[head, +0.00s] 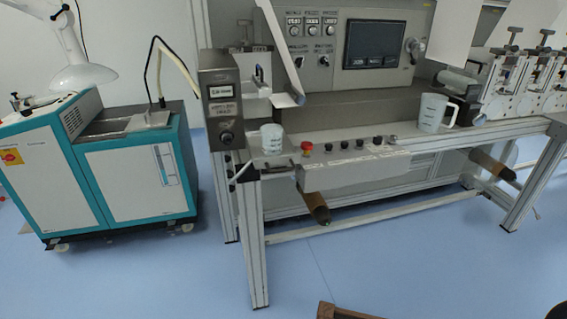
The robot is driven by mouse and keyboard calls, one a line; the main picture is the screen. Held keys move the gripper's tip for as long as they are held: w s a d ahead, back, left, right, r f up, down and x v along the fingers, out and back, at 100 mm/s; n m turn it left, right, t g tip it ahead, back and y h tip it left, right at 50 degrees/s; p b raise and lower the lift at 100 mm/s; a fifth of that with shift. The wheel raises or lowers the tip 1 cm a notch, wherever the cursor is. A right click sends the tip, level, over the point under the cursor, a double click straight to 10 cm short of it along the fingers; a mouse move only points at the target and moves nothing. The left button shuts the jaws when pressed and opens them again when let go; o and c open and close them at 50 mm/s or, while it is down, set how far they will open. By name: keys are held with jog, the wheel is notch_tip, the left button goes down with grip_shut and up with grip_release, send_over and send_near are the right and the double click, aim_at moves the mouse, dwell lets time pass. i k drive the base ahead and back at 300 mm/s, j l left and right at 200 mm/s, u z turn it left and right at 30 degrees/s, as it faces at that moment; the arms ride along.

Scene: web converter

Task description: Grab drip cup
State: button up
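A small, pale, translucent cup (272,138) with faint markings stands upright at the left end of the machine's front ledge, beside a red button. It looks like the drip cup, though no label can be read. A larger white measuring jug (432,113) with a handle stands upright farther right on the same ledge. Both stand free, with nothing holding them. My gripper is not in view.
The grey machine bench (365,158) has a red stop button (306,147) and several black knobs along its front. A grey control box (222,105) rises just left of the cup. A teal-and-white cabinet (128,182) stands left. Blue floor (180,280) in front is mostly clear.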

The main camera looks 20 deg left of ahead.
aim_at(271, 135)
jog(key=i+j+u, duration=0.15)
jog(key=u, duration=0.2)
jog(key=i+u, duration=0.2)
jog(key=u, duration=0.15)
jog(key=i+j+u, duration=0.1)
jog(key=u, duration=0.25)
jog(key=i, duration=0.1)
